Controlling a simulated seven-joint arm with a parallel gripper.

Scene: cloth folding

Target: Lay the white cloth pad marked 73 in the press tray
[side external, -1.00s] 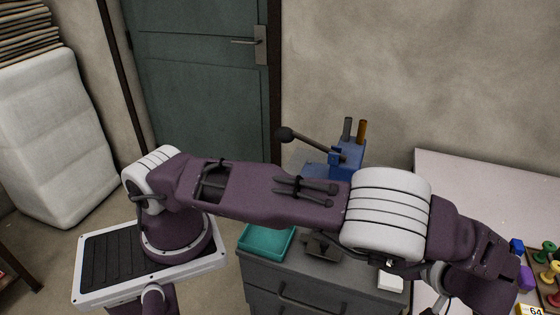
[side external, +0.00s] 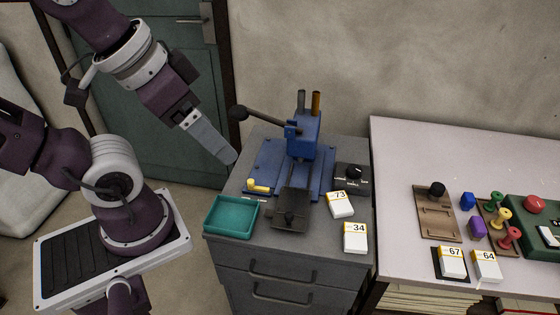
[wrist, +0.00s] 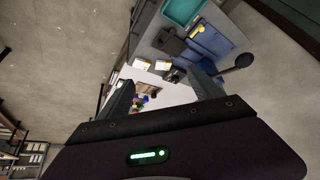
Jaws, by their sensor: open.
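The white pad marked 73 (side external: 340,205) lies on the grey cabinet, right of the blue press (side external: 305,135). It also shows in the wrist view (wrist: 163,65). A dark flat tray with a knob (side external: 290,212) sits at the front of the press, empty; it appears to be the press tray. A separate teal tray (side external: 231,218) stands to its left, also empty. My gripper (side external: 235,160) is raised at the upper left of the press, apart from the pad. In the wrist view its fingers are spread with nothing between them (wrist: 163,90).
A white pad marked 34 (side external: 355,238) lies in front of pad 73. The press lever (side external: 260,116) sticks out left, close to my gripper. A control box (side external: 352,175) stands behind pad 73. The right table holds pads 67 (side external: 451,262) and 64 (side external: 486,266), and coloured pieces.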

